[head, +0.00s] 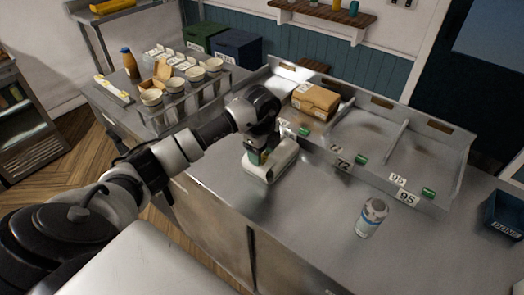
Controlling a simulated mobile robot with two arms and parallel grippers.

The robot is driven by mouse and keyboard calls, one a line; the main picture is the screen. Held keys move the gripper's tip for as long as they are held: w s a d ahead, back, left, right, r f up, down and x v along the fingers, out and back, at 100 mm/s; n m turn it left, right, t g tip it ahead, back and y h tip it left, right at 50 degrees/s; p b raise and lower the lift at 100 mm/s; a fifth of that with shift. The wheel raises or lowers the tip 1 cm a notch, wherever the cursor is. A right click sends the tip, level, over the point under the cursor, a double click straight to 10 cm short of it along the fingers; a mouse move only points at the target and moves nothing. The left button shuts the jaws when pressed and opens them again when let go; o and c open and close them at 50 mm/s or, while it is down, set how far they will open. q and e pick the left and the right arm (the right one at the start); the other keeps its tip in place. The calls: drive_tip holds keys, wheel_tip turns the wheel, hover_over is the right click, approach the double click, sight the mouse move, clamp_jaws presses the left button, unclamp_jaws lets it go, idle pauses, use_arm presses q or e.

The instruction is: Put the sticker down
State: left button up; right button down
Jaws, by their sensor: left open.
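My left gripper (258,152) is open. It points down at a white and green device (270,168) standing on the steel counter, and partly covers it. I cannot tell whether the fingers touch the device. I cannot make out a loose sticker at the fingers. White number labels show along the front of the divided steel bin: one reads 72 (343,163), one reads 95 (407,198). Another small white label (398,180) lies just above the 95. My right gripper is not in view.
The steel bin (455,165) has green clips along its front and a cardboard box (316,100) in its left compartment.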

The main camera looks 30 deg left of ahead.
sight(263, 154)
use_arm(q)
drive_tip(key=shift+s+d+f, duration=0.1)
drive_tip(key=shift+s+f, duration=0.15)
drive_tip(key=shift+f, duration=0.25)
drive_tip(key=shift+r, duration=0.25)
drive_tip(key=shift+w+r+p, duration=0.15)
drive_tip(key=shift+r+p, duration=0.4)
drive_tip(key=shift+p, duration=0.05)
drive_tip(key=r+b, duration=0.1)
drive_tip(key=r, duration=0.2)
drive_tip(key=r+b, duration=0.1)
drive_tip(key=shift+w+r+b, duration=0.3)
drive_tip(key=shift+w+r, duration=0.1)
wheel_tip(263, 154, up, 7)
drive_tip(key=shift+s, duration=0.15)
